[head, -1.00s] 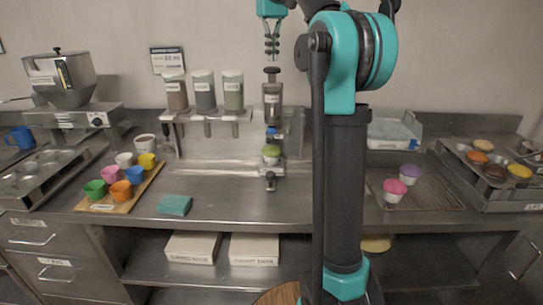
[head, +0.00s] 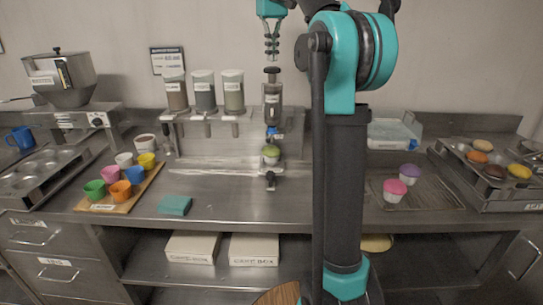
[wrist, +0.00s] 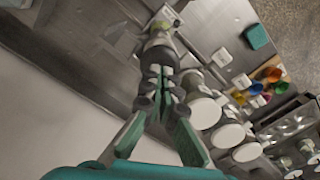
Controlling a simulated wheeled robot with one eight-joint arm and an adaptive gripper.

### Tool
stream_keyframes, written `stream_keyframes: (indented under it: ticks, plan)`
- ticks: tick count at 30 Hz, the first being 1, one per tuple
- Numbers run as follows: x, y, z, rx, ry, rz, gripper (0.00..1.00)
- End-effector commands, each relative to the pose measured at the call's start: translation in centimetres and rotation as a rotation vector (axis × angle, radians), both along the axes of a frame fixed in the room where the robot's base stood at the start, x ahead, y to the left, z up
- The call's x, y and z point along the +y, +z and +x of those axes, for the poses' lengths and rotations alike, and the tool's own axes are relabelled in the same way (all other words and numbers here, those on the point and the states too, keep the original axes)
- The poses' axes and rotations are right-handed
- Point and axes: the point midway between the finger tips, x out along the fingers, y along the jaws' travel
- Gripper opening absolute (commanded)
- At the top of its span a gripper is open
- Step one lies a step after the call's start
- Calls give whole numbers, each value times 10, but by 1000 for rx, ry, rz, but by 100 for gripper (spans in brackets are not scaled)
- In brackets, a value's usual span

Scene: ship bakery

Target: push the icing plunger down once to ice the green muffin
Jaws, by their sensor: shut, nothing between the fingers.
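The icing dispenser (head: 272,100) stands at the right end of the row of canisters. Its dark plunger knob (head: 271,71) is on top. The green muffin (head: 271,151) sits under the nozzle on the dispenser stand; it shows partly in the wrist view (wrist: 164,16). My gripper (head: 271,57) is shut and empty, pointing down just above the plunger knob. I cannot tell whether the fingertips touch it. In the wrist view my gripper (wrist: 160,72) covers most of the plunger.
Three lidded canisters (head: 204,90) stand just left of the dispenser. Coloured cups on a wooden board (head: 130,203) and a teal cloth (head: 174,205) lie at left. Pink and purple muffins (head: 394,190) are on a tray at right. The counter front between them is clear.

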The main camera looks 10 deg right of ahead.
Motion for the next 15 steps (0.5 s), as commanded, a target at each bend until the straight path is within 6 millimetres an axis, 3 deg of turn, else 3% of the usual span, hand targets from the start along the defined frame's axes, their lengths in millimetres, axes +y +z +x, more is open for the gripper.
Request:
stream_keyframes:
  ticks: [15]
  plan:
    - [0,-18,0,0,0,0,0]
